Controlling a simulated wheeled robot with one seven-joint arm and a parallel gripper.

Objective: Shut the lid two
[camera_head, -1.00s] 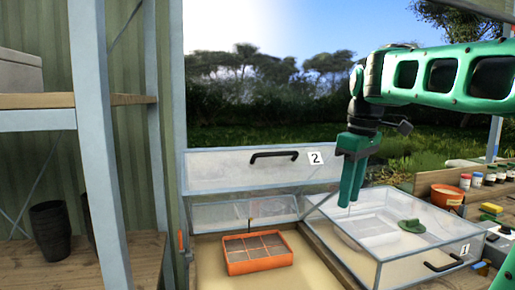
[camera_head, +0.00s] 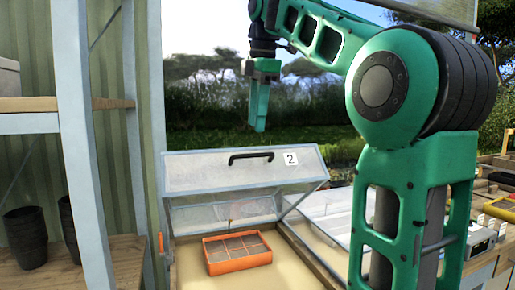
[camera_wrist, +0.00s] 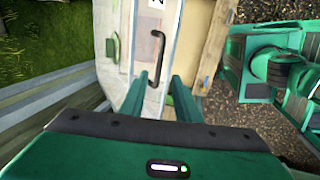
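Lid two (camera_head: 215,173) is a clear framed panel with a black handle (camera_head: 251,157) and a white label "2" (camera_head: 290,158). It stands raised and tilted over its frame box, with an orange divided tray (camera_head: 237,259) in the box below. My gripper (camera_head: 258,128) points down, above lid two's top edge in the head view and apart from it.
A second clear box (camera_head: 328,211) stands to the right, partly hidden by my arm. A shelf unit (camera_head: 85,150) with dark pots (camera_head: 25,238) stands at the left. A bench with small items (camera_head: 495,205) is at the right. Open air lies above lid two.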

